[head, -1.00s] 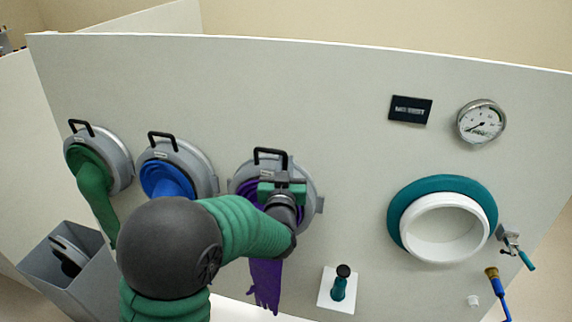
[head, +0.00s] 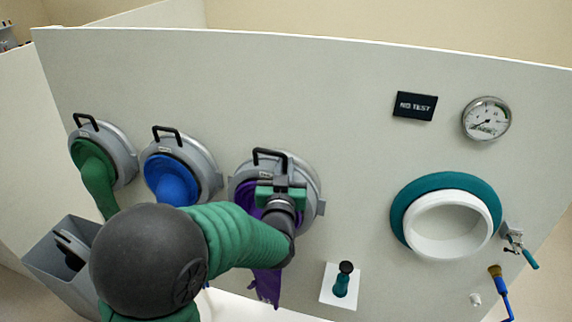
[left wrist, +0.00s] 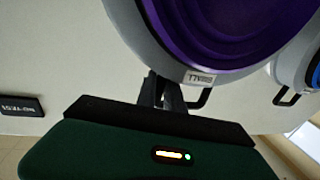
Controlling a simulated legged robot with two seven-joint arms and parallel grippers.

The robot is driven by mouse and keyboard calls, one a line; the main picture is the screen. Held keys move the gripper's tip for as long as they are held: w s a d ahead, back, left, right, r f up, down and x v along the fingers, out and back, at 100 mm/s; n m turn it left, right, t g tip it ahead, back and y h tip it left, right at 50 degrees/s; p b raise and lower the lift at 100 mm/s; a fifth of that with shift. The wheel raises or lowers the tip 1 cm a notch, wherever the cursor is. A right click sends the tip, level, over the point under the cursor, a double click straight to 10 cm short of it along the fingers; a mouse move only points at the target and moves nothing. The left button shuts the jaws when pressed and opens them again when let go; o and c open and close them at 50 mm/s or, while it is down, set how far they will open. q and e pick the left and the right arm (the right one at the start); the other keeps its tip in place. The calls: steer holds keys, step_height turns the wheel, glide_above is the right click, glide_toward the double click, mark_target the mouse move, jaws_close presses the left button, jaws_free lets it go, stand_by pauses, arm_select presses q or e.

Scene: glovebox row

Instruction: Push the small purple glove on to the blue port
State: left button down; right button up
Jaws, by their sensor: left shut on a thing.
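The small purple glove (head: 266,286) hangs from a grey ring (head: 312,185), third from the left on the pale panel. In the left wrist view its purple cuff (left wrist: 222,28) fills the top, by a label reading SMALL. My left gripper (head: 281,188) is in front of the ring's upper part, below its black handle (head: 257,158). It is shut at the handle, which partly shows beside the fingers (left wrist: 163,95). Whether the ring touches the panel is unclear. A blue glove (head: 171,180) is in the port just left. A teal-blue ring port (head: 402,207) with a white inner collar is at right. My right gripper is not seen.
A green glove (head: 92,165) is in the leftmost port, above a grey bin (head: 50,268). A gauge (head: 486,119), a NO TEST sign (head: 415,106), a small valve (head: 514,240) and a teal plug (head: 341,284) are on the panel.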

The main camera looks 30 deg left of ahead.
arm_select(q)
steer(key=shift+s, duration=0.15)
steer(key=shift+s+d+r, duration=0.15)
steer(key=shift+s+d, duration=0.05)
steer(key=shift+s, duration=0.5)
steer(key=shift+s+d+r, duration=0.1)
steer(key=shift+s+d, duration=0.05)
steer(key=shift+s, duration=0.55)
